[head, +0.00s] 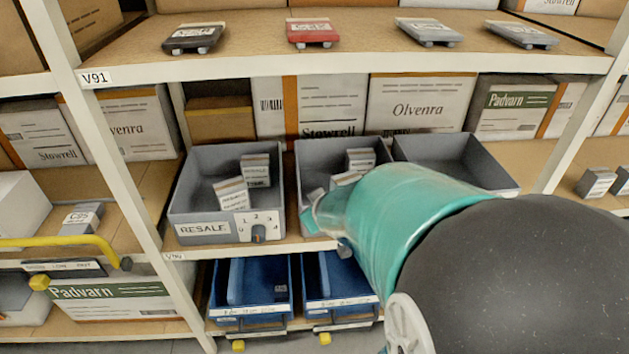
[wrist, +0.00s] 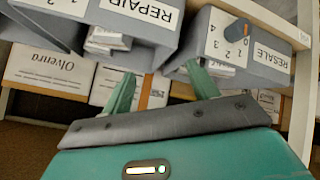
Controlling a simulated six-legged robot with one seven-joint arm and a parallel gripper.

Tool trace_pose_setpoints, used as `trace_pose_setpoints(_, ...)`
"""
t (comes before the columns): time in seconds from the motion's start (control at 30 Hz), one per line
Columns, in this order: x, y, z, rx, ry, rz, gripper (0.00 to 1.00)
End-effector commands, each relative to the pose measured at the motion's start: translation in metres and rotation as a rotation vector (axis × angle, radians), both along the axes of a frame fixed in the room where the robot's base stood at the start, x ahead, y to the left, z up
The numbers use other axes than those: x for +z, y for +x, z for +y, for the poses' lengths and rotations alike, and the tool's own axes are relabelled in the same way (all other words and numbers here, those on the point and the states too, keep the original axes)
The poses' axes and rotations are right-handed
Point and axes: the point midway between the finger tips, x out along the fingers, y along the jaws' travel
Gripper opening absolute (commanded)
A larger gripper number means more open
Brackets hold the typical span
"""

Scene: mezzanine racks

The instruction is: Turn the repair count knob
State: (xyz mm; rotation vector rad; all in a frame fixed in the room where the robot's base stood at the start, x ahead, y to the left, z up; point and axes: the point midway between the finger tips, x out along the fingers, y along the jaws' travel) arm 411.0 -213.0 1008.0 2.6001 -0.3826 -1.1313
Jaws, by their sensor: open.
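The grey repair bin (head: 310,155) stands in the middle of the shelf row, its front mostly hidden by my arm in the head view. Its REPAIR label (wrist: 140,10) shows at the top of the wrist view.
A third grey bin (head: 505,183) stands right of the repair bin. Blue bins (head: 250,307) sit on the shelf below. The upper shelf edge (head: 350,66) runs above my arm. A white rack post (head: 110,150) stands left, with a yellow bar (head: 60,241) beyond it.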

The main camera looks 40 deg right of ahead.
Motion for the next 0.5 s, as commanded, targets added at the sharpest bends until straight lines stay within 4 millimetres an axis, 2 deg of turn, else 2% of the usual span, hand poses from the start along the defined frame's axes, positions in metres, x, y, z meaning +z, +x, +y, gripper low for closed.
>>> trace_pose_setpoints(0.03,-0.014,-0.002,-0.017,-0.004,-0.014,-0.005,0.59)
trace_pose_setpoints(0.2,-0.056,-0.011,-0.069,0.019,-0.076,-0.069,0.59)
trace_pose_setpoints(0.3,-0.08,-0.021,-0.093,0.036,-0.102,-0.12,0.59)
trace_pose_setpoints(0.5,-0.124,-0.053,-0.123,0.051,-0.131,-0.256,0.59)
